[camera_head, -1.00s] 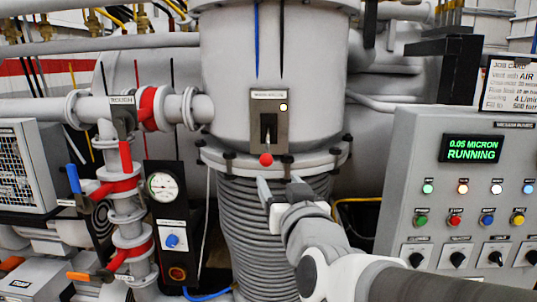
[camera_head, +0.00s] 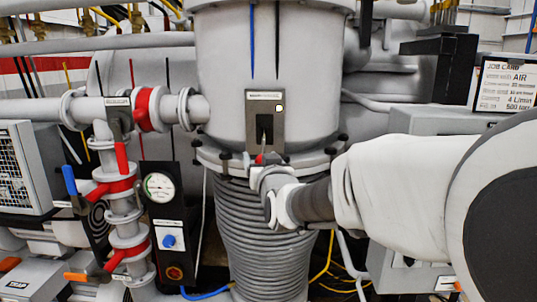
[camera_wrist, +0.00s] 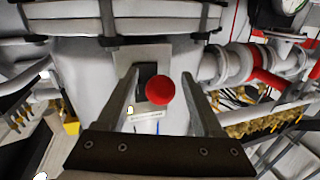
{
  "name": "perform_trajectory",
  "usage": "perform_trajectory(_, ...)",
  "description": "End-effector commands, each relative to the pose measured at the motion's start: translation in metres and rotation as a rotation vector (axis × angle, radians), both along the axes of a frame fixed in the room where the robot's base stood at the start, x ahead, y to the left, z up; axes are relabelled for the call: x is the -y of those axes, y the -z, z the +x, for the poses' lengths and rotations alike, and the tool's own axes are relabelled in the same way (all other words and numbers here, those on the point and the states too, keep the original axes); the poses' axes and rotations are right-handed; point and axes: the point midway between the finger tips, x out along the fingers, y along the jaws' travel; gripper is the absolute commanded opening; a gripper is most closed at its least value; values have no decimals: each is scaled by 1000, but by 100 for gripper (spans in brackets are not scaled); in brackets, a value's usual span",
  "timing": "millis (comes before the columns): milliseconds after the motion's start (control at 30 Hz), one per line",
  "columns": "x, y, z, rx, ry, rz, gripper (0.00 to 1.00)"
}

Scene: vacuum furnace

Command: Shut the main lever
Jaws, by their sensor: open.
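The lever with a red ball knob (camera_head: 260,158) hangs down from a slot in a grey plate (camera_head: 279,124) on the front of the large chamber. A small label and a lit spot are on the plate; the label is too blurred to read. In the wrist view the red ball (camera_wrist: 160,88) sits between the two fingers of my gripper (camera_wrist: 160,76), with a visible gap on each side. My gripper is open around the ball and not closed on it. In the head view my wrist hides the fingers and part of the knob.
A pipe valve with a red handle (camera_head: 122,158) and one with a blue handle (camera_head: 69,180) stand left. A gauge (camera_head: 159,187) is beside them. A ribbed bellows (camera_head: 262,225) is below. My arm covers much of the control box (camera_head: 420,120) on the right.

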Motion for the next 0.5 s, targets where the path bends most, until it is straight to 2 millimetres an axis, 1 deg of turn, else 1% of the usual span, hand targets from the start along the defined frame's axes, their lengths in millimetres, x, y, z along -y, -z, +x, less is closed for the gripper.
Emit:
perform_trajectory(33,-1,0,6,-1,1,0,68)
perform_trajectory(100,-2,0,12,-1,1,1,68)
perform_trajectory(200,-4,0,17,-1,1,0,68)
perform_trajectory(500,-4,0,20,0,0,1,68)
